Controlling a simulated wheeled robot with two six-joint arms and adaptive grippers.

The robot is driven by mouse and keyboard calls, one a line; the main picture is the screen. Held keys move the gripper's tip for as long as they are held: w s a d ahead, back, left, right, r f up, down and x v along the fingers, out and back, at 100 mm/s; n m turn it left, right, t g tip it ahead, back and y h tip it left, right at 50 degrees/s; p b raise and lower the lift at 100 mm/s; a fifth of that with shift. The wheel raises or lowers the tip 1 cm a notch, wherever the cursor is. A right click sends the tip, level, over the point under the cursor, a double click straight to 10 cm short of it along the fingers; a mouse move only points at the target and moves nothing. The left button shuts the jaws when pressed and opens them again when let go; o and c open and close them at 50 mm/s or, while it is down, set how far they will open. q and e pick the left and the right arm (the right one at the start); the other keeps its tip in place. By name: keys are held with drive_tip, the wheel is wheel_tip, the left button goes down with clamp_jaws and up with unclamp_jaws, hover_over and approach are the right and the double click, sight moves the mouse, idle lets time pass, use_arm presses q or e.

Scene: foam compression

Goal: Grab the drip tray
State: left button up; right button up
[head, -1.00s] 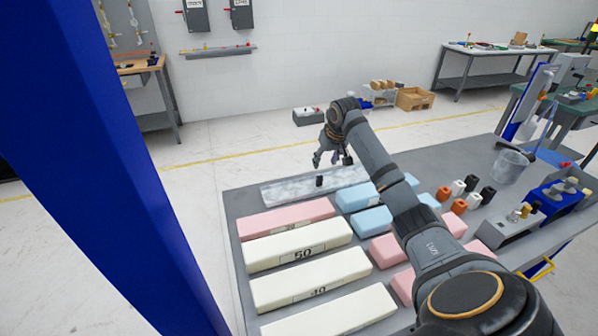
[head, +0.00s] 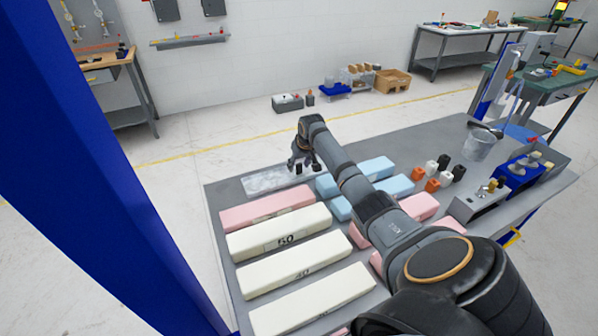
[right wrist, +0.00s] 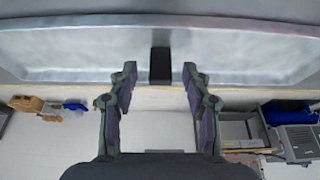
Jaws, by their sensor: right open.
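The drip tray (head: 262,183) is a long, shallow, shiny grey metal tray on the far left edge of the table. A small black upright handle (right wrist: 160,66) stands on the tray's near-camera side in the right wrist view. My right gripper (head: 305,165) hangs over the right part of the tray in the head view, partly hiding it. In the right wrist view the open fingers (right wrist: 159,75) lie on either side of the handle, with a gap on both sides. Contact does not show. My left gripper is out of sight.
Pink (head: 268,206), cream (head: 278,236) and blue (head: 372,167) foam blocks lie in rows on the grey table (head: 425,148) close to the tray. Small orange, white and black pieces and a clear beaker (head: 480,143) stand farther right. Open floor lies beyond the tray.

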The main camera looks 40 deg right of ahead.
drive_tip(key=shift+w+f, duration=0.15)
drive_tip(key=shift+f, duration=0.2)
drive_tip(key=shift+r, duration=0.1)
clamp_jaws()
